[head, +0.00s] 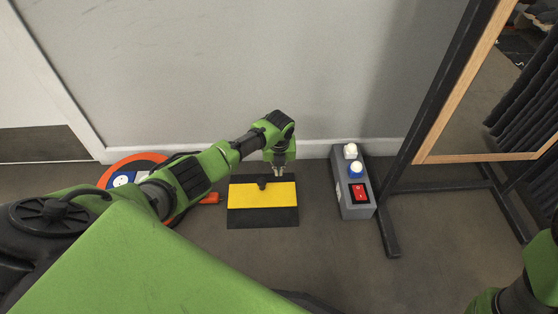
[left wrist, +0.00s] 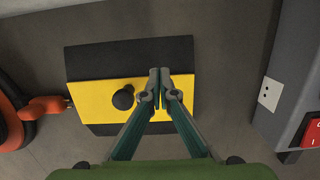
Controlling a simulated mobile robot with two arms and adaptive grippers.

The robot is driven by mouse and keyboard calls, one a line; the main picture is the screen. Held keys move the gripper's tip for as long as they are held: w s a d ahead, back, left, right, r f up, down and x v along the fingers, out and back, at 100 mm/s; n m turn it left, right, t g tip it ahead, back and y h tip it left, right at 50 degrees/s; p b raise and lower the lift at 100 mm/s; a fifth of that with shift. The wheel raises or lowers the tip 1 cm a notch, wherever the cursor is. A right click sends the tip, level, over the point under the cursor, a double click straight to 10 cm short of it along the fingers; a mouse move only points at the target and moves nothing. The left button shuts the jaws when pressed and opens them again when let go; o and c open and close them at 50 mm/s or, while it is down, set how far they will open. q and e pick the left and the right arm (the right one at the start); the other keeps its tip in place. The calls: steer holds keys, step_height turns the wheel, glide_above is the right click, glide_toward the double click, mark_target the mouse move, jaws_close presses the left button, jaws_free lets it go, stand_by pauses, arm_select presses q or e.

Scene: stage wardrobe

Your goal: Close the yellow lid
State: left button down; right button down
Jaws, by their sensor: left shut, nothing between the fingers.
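The yellow lid (head: 245,197) is a yellow panel with a dark round knob (head: 262,182) near its far edge in the head view. Black surface (head: 262,219) shows on both sides of it; I cannot tell the lid's angle. My left gripper (head: 278,174) points down at the lid's far edge, just right of the knob. In the left wrist view the lid (left wrist: 95,100) and knob (left wrist: 123,98) show plainly. There the left gripper's (left wrist: 159,78) fingertips are together and empty, over the lid, apart from the knob. My right gripper is out of view.
A grey box (head: 355,208) with a red switch, a blue button and a white part stands right of the lid. An orange cable reel (head: 152,160) lies left. A mirror stand (head: 390,240) is farther right. The wall (head: 330,148) is close behind; floor in front is clear.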

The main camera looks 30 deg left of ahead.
arm_select(q)
step_height(320, 180, up, 8)
steer(key=s, duration=0.1)
steer(key=shift+d, duration=0.35)
